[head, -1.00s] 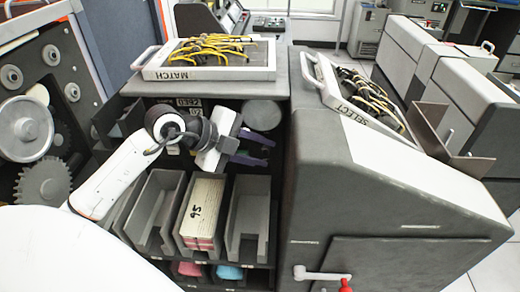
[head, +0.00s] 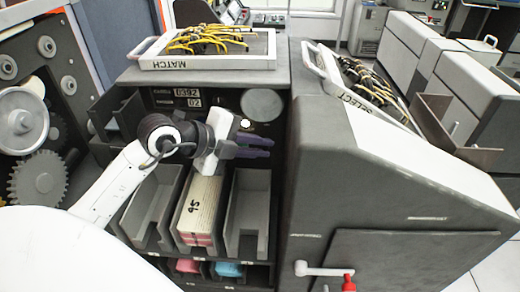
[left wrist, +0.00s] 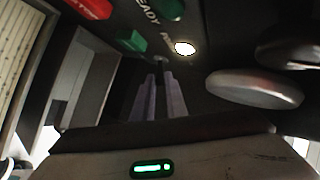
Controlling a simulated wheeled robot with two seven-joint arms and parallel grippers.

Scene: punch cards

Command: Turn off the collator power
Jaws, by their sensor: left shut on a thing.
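The collator (head: 400,190) is a large dark grey and white machine with a recessed dark control panel (head: 165,97). My left gripper (head: 266,147) reaches into this recess, above the card bins. In the left wrist view its two purple-grey fingers (left wrist: 163,85) are close together at a small dark knob-like switch (left wrist: 160,59) on the panel, and seem shut on it. The switch's setting cannot be told. Beside it are a green button (left wrist: 132,40), a red button (left wrist: 95,8) and a bright white lamp (left wrist: 184,48). My right gripper is out of view.
A grey disc (head: 262,104) sits right of the switch. Below are bins, one holding a card stack (head: 200,210) marked 95. The MATCH board (head: 205,62) and SELECT board (head: 350,85) lie on top.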

